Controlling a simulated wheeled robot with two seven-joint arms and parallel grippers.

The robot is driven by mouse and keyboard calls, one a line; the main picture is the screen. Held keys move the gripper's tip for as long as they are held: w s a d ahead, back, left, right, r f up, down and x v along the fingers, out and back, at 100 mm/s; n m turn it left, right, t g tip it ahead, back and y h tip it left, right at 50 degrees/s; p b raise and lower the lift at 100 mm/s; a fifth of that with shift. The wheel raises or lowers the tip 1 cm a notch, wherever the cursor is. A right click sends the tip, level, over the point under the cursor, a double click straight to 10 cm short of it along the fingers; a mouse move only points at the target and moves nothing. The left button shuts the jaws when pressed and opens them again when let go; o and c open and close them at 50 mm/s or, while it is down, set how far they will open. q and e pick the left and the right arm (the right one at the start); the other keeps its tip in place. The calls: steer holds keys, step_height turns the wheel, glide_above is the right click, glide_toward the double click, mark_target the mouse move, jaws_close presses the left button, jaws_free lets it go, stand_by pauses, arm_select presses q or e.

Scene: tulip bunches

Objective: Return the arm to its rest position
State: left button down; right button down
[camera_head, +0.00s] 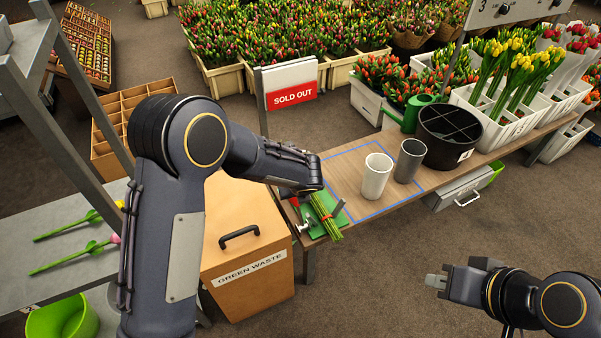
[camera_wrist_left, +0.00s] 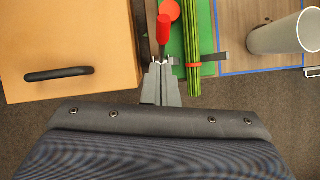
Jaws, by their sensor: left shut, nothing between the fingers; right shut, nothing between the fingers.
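My left arm (camera_head: 190,170) reaches in from the left over the near end of the wooden bench (camera_head: 345,170). Its gripper shows in the left wrist view (camera_wrist_left: 161,70), shut and empty, its tips close to a red-handled tool (camera_wrist_left: 163,28); I cannot tell whether they touch. A bunch of green stems (camera_head: 325,216) with a red band lies on a green mat (camera_head: 312,228), beside the left gripper and apart from it. The flower end is hidden under my wrist. My right gripper (camera_head: 437,282) is shut and empty above the floor at lower right.
A wooden green-waste bin (camera_head: 245,285) stands left of the bench. A white cup (camera_head: 376,177), a grey cup (camera_head: 409,160) and a black bucket (camera_head: 448,138) stand on the bench. A grey table (camera_head: 50,255) with loose tulips is at left. Floor at lower middle is clear.

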arm_select(q)
steer(key=s+a+r+n+g+h+p, duration=0.1)
steer(key=s+a+r+n+p, duration=0.1)
steer(key=s+a+r+n, duration=0.6)
steer(key=s+a+r+n+p, duration=0.2)
steer(key=s+a+r+n, duration=0.3)
steer(key=a+r+n, duration=0.5)
steer(key=s+d+r+n+h+p, duration=0.1)
steer(key=s+r+n, duration=0.3)
steer(key=s+n, duration=0.4)
steer(key=s+d+r+n+t+h+p, duration=0.1)
steer(key=s+r+n+h+p, duration=0.2)
steer(key=s+n, duration=0.4)
steer(key=s+r, duration=0.1)
steer(key=s, duration=0.2)
steer(key=shift+s+n, duration=0.3)
steer(key=shift+n, duration=0.1)
